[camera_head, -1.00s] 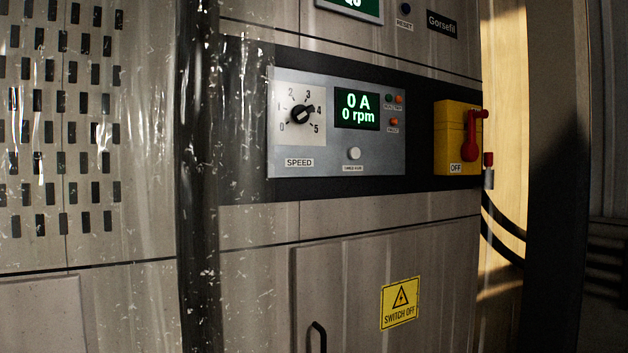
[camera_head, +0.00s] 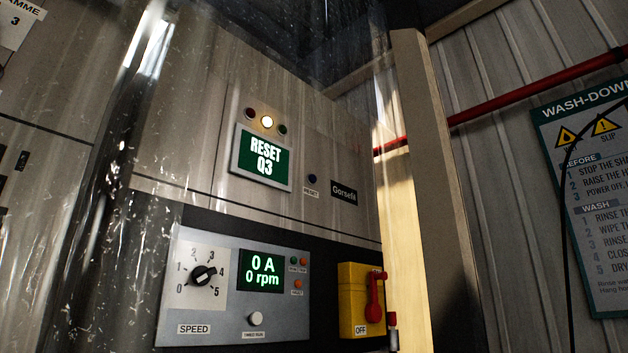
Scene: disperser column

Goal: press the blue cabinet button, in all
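The blue cabinet button (camera_head: 312,179) is a small dark blue knob on the upper cabinet panel, above a small label reading RESET. It sits right of the green display (camera_head: 262,157), which reads "RESET Q3", and left of the black Gorsefil plate (camera_head: 344,192). Three indicator lamps (camera_head: 267,122) are above the display; the middle one glows yellow-white, the outer two are dark. Neither of my grippers shows in the head view.
Below is a grey control panel (camera_head: 210,320) with a speed knob (camera_head: 202,275) and a display reading 0 A, 0 rpm. A yellow switch box (camera_head: 352,300) with a red handle, labelled OFF, is to its right. A clear plastic strip hangs at left. A wash-down sign (camera_head: 590,200) is at far right.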

